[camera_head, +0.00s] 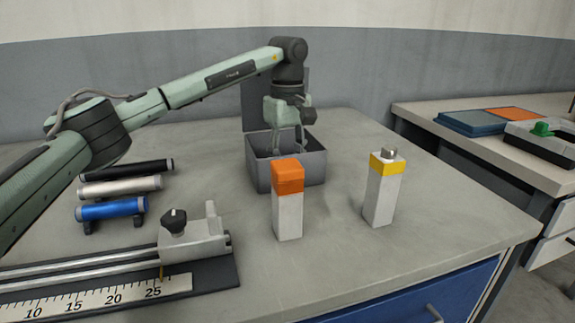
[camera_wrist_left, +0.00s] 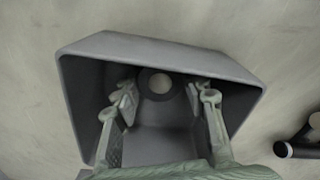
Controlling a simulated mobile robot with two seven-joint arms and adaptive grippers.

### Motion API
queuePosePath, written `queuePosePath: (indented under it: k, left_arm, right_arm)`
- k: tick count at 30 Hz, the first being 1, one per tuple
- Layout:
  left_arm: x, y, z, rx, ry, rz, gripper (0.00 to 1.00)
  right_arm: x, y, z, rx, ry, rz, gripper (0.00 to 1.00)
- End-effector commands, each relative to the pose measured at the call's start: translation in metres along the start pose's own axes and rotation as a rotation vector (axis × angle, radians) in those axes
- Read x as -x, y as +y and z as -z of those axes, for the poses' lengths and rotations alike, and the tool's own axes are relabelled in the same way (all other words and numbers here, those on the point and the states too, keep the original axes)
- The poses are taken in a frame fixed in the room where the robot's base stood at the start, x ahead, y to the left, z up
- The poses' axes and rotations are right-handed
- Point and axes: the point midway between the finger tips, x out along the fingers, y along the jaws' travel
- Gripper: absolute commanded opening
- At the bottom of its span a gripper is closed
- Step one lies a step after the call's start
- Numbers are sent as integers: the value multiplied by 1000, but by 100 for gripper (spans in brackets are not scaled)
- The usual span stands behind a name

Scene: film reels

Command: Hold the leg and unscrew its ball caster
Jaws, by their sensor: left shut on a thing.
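A white square leg with an orange top (camera_head: 288,178) stands upright on the table, with no caster showing on it. A second white leg with a yellow band (camera_head: 382,190) stands to its right, with a small metal piece (camera_head: 389,154) on top. My left gripper (camera_head: 288,146) points down into the mouth of an open grey box (camera_head: 297,173), behind the orange-topped leg. In the left wrist view its fingers (camera_wrist_left: 162,92) are shut on a round dark-rimmed piece with a pale centre (camera_wrist_left: 160,83), which looks like a ball caster. My right gripper is not in view.
The box's raised lid (camera_head: 256,103) stands at its back. A ruler rail with a clamp (camera_head: 192,240) sits at front left. A side bench (camera_head: 480,145) holds trays at right.

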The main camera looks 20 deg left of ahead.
Motion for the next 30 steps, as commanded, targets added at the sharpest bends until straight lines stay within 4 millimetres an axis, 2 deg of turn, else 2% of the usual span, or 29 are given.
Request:
queuePosePath:
  k: [1, 2, 6, 14, 18, 23, 30]
  left_arm:
    - [-2, 0, 0, 0, 0, 1, 7]
    - [-2, 0, 0, 0, 0, 1, 45]
    - [-2, 0, 0, 0, 0, 1, 62]
    - [-1, 0, 0, 0, 0, 1, 62]
    - [7, 0, 0, 0, 1, -2, 62]
    - [35, 1, 0, 1, 2, -5, 62]
    - [87, 1, 0, 1, 2, -2, 62]
  right_arm:
    - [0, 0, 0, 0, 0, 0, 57]
    - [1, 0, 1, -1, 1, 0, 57]
    - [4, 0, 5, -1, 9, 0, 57]
    - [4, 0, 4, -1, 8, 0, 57]
    - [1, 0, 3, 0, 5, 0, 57]
    - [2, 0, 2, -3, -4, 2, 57]
    - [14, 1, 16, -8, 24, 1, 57]
